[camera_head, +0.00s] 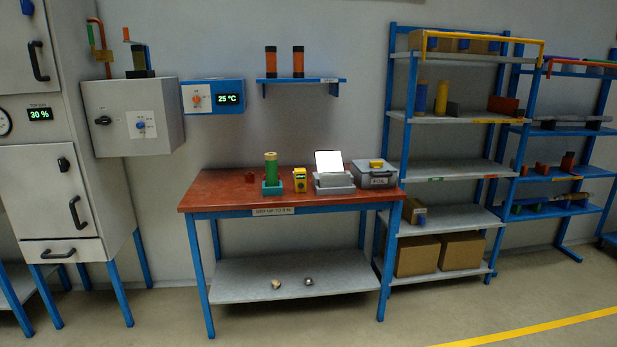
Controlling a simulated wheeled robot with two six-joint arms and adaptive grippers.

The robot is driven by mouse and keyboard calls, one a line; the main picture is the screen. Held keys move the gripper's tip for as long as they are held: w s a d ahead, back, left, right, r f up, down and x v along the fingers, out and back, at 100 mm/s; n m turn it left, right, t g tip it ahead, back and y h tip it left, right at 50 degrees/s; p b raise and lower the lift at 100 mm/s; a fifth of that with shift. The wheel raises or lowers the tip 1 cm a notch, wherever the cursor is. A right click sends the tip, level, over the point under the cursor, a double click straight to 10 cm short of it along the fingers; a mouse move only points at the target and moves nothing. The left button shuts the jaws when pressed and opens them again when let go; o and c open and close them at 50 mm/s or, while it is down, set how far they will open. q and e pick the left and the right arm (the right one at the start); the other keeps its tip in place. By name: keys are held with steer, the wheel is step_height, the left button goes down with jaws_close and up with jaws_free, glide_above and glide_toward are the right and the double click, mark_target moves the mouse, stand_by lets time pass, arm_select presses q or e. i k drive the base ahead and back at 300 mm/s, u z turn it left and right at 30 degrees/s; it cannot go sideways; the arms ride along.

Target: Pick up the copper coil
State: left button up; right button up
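No thing is clearly recognisable as a copper coil from this distance. Two upright orange-brown cylinders with dark bands, the left one (271,62) and the right one (298,62), stand side by side on a small blue wall shelf (325,81). A green cylinder with a tan top (271,168) stands upright in a teal holder (272,190) on the red-topped table (225,190). Two small objects, one pale (277,284) and one metallic (309,281), lie on the table's grey lower shelf; I cannot tell what they are. Neither of my grippers is in view.
A yellow device (300,180), a scale-like unit (333,183) and a grey case (375,178) sit on the table. Grey cabinets (130,115) are at left. Blue racks (450,117) with boxes stand at right. The floor in front is clear.

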mark_target(249, 176)
steer(key=z, duration=0.95)
steer(key=i, duration=1.45)
steer(key=u, duration=0.85)
steer(key=i, duration=1.1)
steer(key=z, duration=0.4)
